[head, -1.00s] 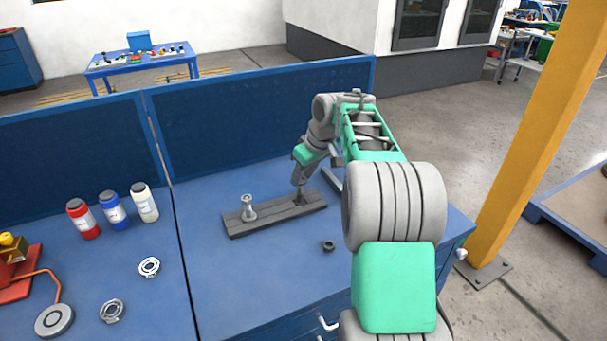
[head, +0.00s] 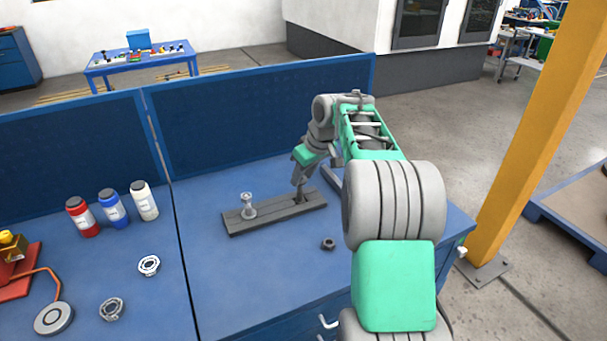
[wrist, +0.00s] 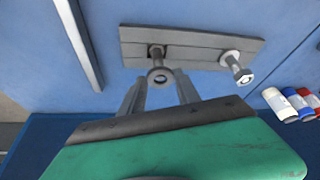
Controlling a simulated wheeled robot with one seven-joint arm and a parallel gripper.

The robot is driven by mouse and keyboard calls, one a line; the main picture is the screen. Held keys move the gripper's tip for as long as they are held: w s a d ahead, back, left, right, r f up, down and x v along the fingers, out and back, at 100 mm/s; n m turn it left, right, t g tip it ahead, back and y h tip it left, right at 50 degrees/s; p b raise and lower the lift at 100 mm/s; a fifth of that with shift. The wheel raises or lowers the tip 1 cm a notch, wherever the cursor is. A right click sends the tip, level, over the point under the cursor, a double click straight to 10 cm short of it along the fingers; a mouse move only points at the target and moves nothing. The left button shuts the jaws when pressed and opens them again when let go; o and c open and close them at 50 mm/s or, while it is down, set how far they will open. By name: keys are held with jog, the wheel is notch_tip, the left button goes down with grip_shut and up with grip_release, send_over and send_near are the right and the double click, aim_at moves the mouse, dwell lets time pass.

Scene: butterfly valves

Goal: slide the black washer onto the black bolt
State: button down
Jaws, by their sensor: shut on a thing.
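A grey board (head: 275,212) lies on the blue bench and carries two upright bolts. The darker bolt (wrist: 157,51) stands on its left part in the wrist view. My gripper (wrist: 160,80) is shut on a small dark ring, the black washer (wrist: 160,76), held between the fingertips. The washer lines up with the free end of the dark bolt in the wrist view; I cannot tell whether it is around the bolt or just above it. In the head view my gripper (head: 300,187) is over the board's right end and largely hides that bolt.
A silver bolt (head: 248,203) stands on the board's other end, close by. A dark nut-like ring (head: 328,244) lies on the bench in front. A metal bar (wrist: 78,40) lies beside the board. Bottles (head: 114,209) stand farther left.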

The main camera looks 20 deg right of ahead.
jog(key=shift+f, duration=0.35)
dwell(0.4)
jog(key=c, duration=0.8)
grip_release()
jog(key=a+v, duration=0.1)
jog(key=v, duration=0.6)
jog(key=s+a+m, duration=0.1)
jog(key=s+a, duration=0.5)
jog(key=a, duration=0.3)
jog(key=s+a+f+m, duration=0.1)
jog(key=s+a+f, duration=0.1)
jog(key=s, duration=0.4)
jog(key=s+a+f+h, duration=0.1)
jog(key=s+a+f, duration=0.2)
jog(key=s, duration=0.3)
jog(key=s+a+f+m, duration=0.1)
jog(key=s+a+f, duration=0.1)
jog(key=s, duration=0.4)
jog(key=shift+s+a+f+m+g, duration=0.15)
jog(key=shift+f+g, duration=0.05)
jog(key=shift+f, duration=0.2)
jog(key=shift+s+a+f+m+g, duration=0.15)
jog(key=shift+f+g, duration=0.05)
jog(key=shift+f, duration=0.2)
jog(key=shift+s+f, duration=0.2)
jog(key=shift+f, duration=0.05)
